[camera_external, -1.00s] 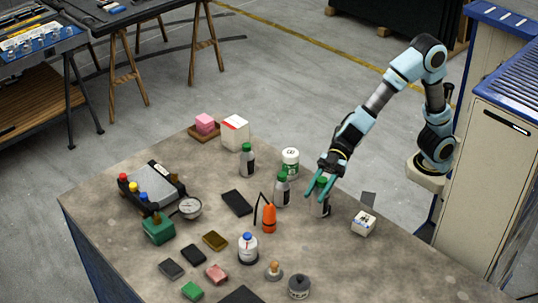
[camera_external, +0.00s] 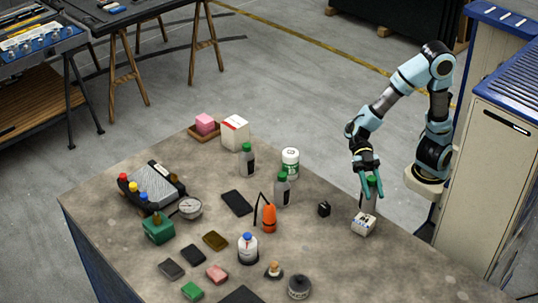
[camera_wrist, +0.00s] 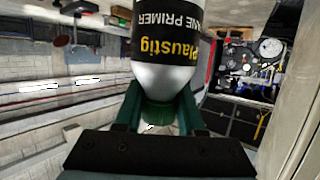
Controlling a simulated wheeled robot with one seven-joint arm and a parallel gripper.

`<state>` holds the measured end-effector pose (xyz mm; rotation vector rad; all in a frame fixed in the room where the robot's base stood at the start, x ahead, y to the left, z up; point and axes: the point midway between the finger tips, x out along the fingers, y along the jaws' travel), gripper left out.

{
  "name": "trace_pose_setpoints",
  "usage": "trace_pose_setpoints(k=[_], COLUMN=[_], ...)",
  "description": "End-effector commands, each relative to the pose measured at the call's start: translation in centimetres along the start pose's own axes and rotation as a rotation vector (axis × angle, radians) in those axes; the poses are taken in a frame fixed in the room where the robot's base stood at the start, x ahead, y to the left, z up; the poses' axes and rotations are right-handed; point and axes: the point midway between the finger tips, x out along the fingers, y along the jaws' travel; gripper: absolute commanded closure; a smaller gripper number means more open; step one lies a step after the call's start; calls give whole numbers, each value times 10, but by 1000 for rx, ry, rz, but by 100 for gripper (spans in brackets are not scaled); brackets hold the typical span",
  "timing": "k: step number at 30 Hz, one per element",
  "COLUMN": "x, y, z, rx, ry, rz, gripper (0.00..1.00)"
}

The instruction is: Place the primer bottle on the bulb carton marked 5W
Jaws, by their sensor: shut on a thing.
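My gripper (camera_external: 370,192) is shut on the primer bottle (camera_external: 370,203), a grey bottle with a green cap. In the wrist view the fingers (camera_wrist: 157,110) close around its green cap and neck; the black label (camera_wrist: 168,42) reads "Plaustig" and "PRIMER". The bottle looks upright. A small white carton (camera_external: 363,225) lies at the table's right; its marking is too small to read. The bottle's lower end shows directly above or just behind this carton; I cannot tell whether they touch.
A small black block (camera_external: 323,209) stands left of the carton. Two similar green-capped bottles (camera_external: 282,190) (camera_external: 247,160), a white tub (camera_external: 290,162) and an orange bottle (camera_external: 269,218) stand further left. A larger white-and-red carton (camera_external: 235,133) is at the back. The table's right front is clear.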

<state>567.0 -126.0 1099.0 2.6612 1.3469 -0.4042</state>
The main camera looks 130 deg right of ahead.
Motion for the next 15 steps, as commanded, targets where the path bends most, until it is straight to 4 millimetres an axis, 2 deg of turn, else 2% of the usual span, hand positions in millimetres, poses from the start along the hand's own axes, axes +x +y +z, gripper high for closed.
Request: trace_pose_setpoints(k=[9,15], x=[12,14], y=[0,0], z=[38,43], rx=[3,-2], ry=[0,3], rz=[0,1], gripper=[100,100])
